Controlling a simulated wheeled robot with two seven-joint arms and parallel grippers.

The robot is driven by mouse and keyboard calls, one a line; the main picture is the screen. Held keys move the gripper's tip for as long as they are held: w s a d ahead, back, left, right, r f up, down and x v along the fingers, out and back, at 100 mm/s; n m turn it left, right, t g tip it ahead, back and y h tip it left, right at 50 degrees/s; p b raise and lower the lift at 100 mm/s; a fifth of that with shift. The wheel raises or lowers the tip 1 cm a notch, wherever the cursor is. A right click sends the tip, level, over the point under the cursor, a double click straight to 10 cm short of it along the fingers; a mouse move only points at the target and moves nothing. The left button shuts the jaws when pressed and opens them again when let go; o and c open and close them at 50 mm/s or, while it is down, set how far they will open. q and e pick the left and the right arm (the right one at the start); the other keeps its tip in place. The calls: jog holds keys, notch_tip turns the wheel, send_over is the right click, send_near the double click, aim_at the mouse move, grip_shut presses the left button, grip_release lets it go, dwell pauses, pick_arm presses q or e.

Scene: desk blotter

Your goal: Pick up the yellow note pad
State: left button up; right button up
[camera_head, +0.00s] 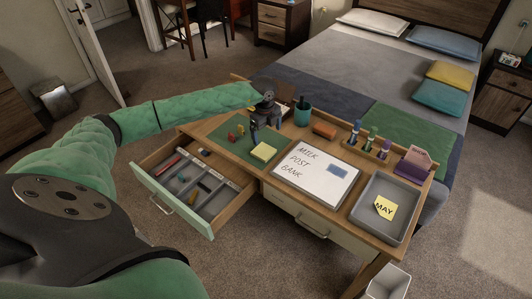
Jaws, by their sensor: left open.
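The yellow note pad (263,152) lies on the green blotter (225,143), near the front edge of the desk. My left gripper (265,132) comes in from the left and points down just behind the pad. It is open, and nothing shows between its fingers. The pad's top is mostly in clear view. I cannot tell whether a fingertip touches its far edge. My right gripper is not in view.
Small red and yellow pieces (231,136) stand left of the gripper. A dark green cup (302,115) stands behind it. A whiteboard (315,173) and a grey tray (369,217) with a yellow "MAY" note lie rightward. The left drawer (165,195) is pulled open.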

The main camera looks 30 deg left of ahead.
aim_at(264, 151)
pick_arm(q)
jog(key=shift+s+a+n+g, duration=0.3)
jog(key=shift+s+n, duration=0.25)
jog(key=shift+n, duration=0.05)
jog(key=shift+s+n, duration=0.1)
jog(key=shift+n, duration=0.2)
jog(key=shift+f+n, duration=0.1)
jog(key=shift+n, duration=0.2)
jog(key=shift+f+p, duration=0.45)
jog(key=shift+f, duration=0.7)
jog(key=f+p, duration=0.1)
jog(key=f, duration=0.1)
jog(key=f+p, duration=0.1)
jog(key=f, duration=0.1)
jog(key=shift+s+d+f+p, duration=0.1)
jog(key=shift+s+f+p, duration=0.1)
jog(key=shift+p, duration=0.2)
jog(key=shift+f, duration=0.5)
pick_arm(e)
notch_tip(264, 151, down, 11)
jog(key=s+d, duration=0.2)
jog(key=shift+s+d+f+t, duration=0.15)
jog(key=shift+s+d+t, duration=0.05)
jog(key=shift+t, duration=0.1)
pick_arm(q)
jog(key=c, duration=1.2)
